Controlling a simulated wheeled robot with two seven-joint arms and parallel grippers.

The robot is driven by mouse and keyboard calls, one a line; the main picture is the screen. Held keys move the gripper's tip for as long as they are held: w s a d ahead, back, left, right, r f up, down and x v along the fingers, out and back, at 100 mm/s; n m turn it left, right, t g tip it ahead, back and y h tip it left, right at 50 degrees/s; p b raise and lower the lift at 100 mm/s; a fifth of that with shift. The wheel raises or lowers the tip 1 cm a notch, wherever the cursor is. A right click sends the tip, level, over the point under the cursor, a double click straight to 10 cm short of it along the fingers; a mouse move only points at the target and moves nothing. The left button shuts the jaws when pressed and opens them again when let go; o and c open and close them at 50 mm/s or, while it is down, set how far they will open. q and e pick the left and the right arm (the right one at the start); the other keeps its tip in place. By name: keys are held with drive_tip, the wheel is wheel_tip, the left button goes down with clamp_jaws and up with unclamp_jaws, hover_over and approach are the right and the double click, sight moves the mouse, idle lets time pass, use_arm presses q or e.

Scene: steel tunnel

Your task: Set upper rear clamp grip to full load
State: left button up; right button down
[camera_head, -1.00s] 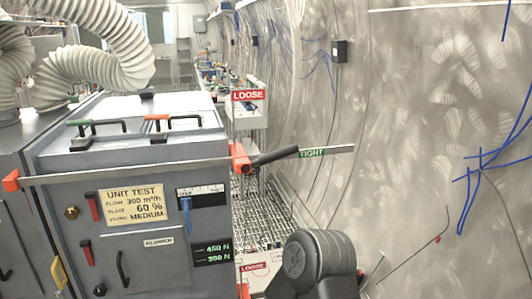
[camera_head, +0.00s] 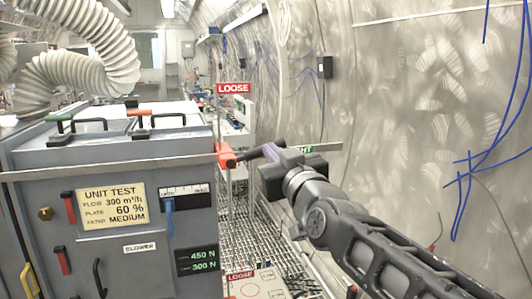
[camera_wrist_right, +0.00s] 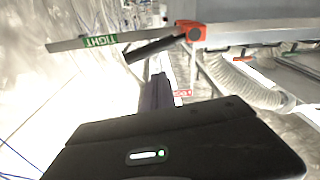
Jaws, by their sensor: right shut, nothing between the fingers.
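The upper clamp is an orange-red block (camera_head: 227,157) at the right end of a long steel bar on the grey cabinet. Its black lever (camera_head: 248,154) points right, towards the green TIGHT label, which is partly hidden by my right gripper. A red LOOSE sign (camera_head: 234,88) stands above the block. My right gripper (camera_head: 269,152) is shut and empty at the lever's outer end. In the right wrist view the lever (camera_wrist_right: 154,49) lies just beyond the fingertips (camera_wrist_right: 158,78); I cannot tell whether they touch. My left gripper is not in view.
The cabinet carries a yellow UNIT TEST plate (camera_head: 114,205), a blue slider (camera_head: 169,218) and a display (camera_head: 198,260) reading 450 N and 300 N. A lower LOOSE sign (camera_head: 240,275) shows near the floor grating. The curved steel wall (camera_head: 420,120) bounds the right side.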

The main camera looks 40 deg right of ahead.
drive_tip(key=r, duration=0.1)
drive_tip(key=s+r+n, duration=0.1)
drive_tip(key=shift+s+a+r, duration=0.1)
drive_tip(key=shift+s+r, duration=0.1)
drive_tip(key=shift+r, duration=0.1)
drive_tip(key=w+d+f+p, duration=0.2)
drive_tip(key=w+d+p, duration=0.1)
drive_tip(key=w, duration=0.5)
drive_tip(key=shift+w+d+f, duration=0.2)
drive_tip(key=shift+d+f, duration=0.05)
drive_tip(key=shift+d, duration=0.05)
idle(0.3)
